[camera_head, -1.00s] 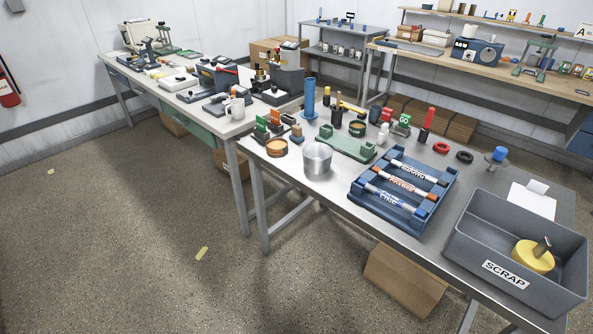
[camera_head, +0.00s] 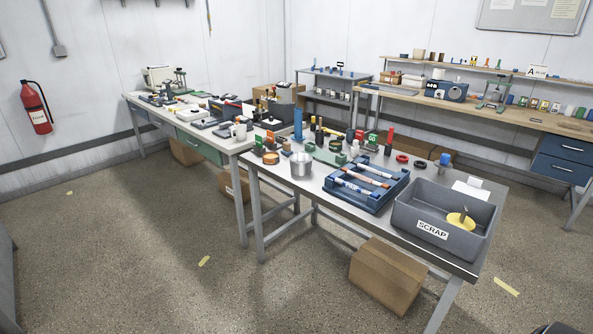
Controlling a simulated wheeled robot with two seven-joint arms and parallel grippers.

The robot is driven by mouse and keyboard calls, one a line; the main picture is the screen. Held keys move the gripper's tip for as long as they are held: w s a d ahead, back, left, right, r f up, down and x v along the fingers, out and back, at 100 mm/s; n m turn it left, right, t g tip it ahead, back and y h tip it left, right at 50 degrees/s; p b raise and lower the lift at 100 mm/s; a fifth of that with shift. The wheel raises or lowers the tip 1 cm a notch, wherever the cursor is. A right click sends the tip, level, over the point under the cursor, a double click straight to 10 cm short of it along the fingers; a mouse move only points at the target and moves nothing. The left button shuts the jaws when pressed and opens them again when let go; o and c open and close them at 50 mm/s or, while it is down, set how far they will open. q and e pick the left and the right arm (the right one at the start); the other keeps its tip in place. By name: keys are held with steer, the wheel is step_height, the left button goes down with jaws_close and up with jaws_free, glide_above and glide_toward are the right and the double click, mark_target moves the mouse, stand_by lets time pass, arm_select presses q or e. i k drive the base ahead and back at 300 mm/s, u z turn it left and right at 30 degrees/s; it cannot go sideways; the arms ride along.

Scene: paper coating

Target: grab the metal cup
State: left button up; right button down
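The metal cup (camera_head: 302,164) is a shiny silver cylinder. It stands upright near the front left edge of the steel table (camera_head: 345,209), left of a blue rack (camera_head: 368,186) holding several labelled tubes. A small orange-brown ring-shaped dish (camera_head: 271,158) sits just left of the cup. Neither of my grippers shows in the head view.
A grey SCRAP bin (camera_head: 446,214) stands at the table's right end. Small bottles and a blue cylinder (camera_head: 298,124) stand behind the cup. A cardboard box (camera_head: 388,276) lies under the table.

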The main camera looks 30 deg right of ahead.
mark_target(301, 164)
steer(key=z, duration=0.65)
steer(key=i, duration=0.65)
steer(key=z, duration=1.1)
steer(key=i, duration=0.65)
steer(key=z, duration=0.1)
